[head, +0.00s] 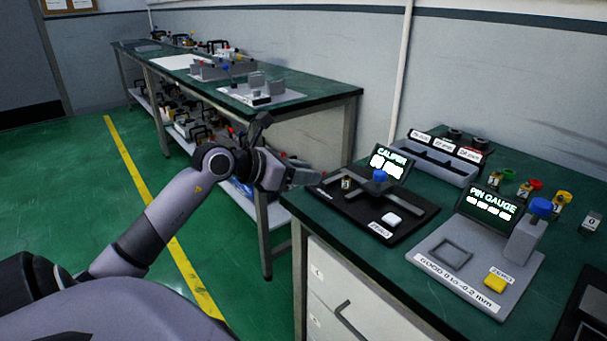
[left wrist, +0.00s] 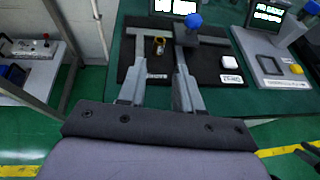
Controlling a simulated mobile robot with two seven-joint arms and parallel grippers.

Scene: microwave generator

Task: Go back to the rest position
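My left gripper (head: 312,174) is at the left edge of the near bench, beside the black caliper base (head: 407,215). In the left wrist view its two grey fingers (left wrist: 160,50) are apart with nothing held between them. My right gripper cannot be made out in either view.
The near bench (head: 350,250) also holds the blue-knobbed caliper, the pin gauge stand (head: 445,275), a grey bin (head: 440,160) and several coloured plug parts. A long second bench (head: 330,95) stands behind my left arm. The green floor (head: 80,180) at left is clear.

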